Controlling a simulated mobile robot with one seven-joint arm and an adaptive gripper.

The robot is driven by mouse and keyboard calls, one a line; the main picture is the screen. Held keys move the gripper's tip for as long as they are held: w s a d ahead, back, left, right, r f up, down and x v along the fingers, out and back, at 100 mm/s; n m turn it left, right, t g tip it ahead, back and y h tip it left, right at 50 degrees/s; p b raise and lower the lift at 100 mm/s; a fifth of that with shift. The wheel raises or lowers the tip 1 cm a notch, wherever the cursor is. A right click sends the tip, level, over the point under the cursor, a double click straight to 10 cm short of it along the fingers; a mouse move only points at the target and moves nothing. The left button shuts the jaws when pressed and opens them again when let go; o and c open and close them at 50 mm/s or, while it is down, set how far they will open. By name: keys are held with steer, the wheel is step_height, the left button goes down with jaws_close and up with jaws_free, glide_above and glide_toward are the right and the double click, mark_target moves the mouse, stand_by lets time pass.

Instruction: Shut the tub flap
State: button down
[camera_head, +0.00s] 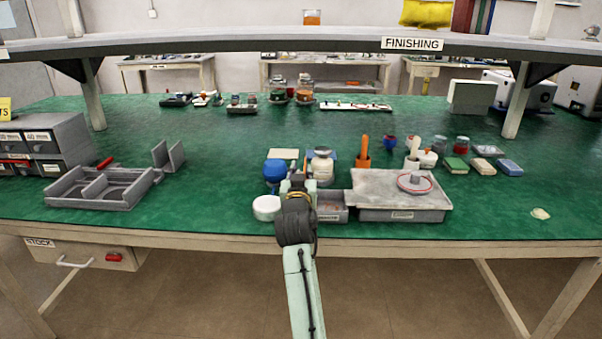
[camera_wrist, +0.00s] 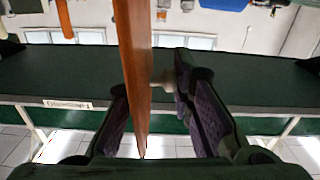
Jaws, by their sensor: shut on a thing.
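A grey tub (camera_head: 400,215) with a label on its front stands on the green bench, right of my gripper (camera_head: 297,181). A flat grey plate (camera_head: 375,187) lies across its top, with a red-rimmed round piece on it. I cannot tell which part is the flap. In the wrist view my gripper (camera_wrist: 160,115) shows dark fingers with purple pads on both sides of a long orange-brown strip (camera_wrist: 134,60), and it is shut on this strip. The strip cannot be made out in the head view, where my wrist hides the grip.
A small open bin (camera_head: 331,207) sits between my gripper and the tub. A blue-lidded jar (camera_head: 275,169), a white round lid (camera_head: 267,208) and a pale jar (camera_head: 321,166) crowd close by. An orange-handled tool (camera_head: 363,150) stands behind.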

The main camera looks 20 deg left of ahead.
stand_by(0.4)
steer(key=shift+w+d+f+m+b, duration=0.6)
steer(key=shift+d+m, duration=0.85)
steer(key=shift+m, duration=1.1)
steer(key=shift+w+d+f+m+b, duration=0.3)
steer(key=shift+d+f+m, duration=0.85)
steer(key=shift+m, duration=1.45)
steer(key=shift+w+d+f+m+b, duration=0.4)
steer(key=shift+d+m, duration=1.3)
steer(key=shift+m, duration=0.85)
steer(key=shift+f, duration=0.1)
steer(key=c, duration=1.6)
jaws_free()
steer(key=shift+c, duration=0.2)
steer(key=shift+o, duration=0.8)
steer(key=shift+d, duration=0.1)
